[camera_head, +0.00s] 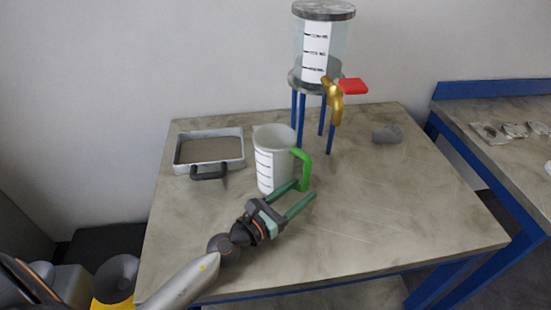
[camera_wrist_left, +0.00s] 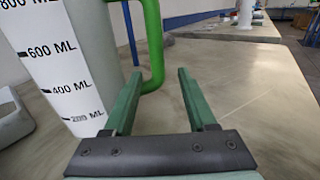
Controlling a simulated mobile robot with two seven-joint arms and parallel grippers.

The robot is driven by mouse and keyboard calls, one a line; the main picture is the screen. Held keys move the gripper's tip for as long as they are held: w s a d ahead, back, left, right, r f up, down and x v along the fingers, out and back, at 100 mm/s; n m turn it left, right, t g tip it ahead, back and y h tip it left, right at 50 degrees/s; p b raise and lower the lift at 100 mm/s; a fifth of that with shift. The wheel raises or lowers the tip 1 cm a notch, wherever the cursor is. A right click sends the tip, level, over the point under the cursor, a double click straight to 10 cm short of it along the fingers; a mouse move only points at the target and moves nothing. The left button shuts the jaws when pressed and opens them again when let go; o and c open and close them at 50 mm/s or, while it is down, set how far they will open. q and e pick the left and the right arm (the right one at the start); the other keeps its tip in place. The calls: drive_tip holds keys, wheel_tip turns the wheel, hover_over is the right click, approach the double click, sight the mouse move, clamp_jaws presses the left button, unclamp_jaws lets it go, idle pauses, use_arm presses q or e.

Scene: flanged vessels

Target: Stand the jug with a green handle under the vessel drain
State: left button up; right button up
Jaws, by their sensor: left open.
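The white jug (camera_head: 271,165) with a green handle (camera_head: 304,170) stands upright on the table, in front of and left of the vessel. Its scale and handle also show large in the left wrist view (camera_wrist_left: 60,75). The clear vessel (camera_head: 322,50) stands on blue legs at the back, with a brass drain tap (camera_head: 334,100) and a red lever (camera_head: 353,86). My left gripper (camera_head: 306,194) is open and empty, low by the jug's handle. In the left wrist view its fingers (camera_wrist_left: 160,88) point forward, with the handle beyond and near the left finger. My right gripper is not in view.
A shallow tray (camera_head: 209,134) with a dark handle stands left of the jug. A grey lump (camera_head: 387,134) lies right of the vessel legs. A second table (camera_head: 500,150) with small items stands at the right. The front right of the table is clear.

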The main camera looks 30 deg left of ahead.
use_arm(q)
drive_tip(key=shift+x, duration=3.05)
drive_tip(key=shift+a, duration=0.1)
clamp_jaws()
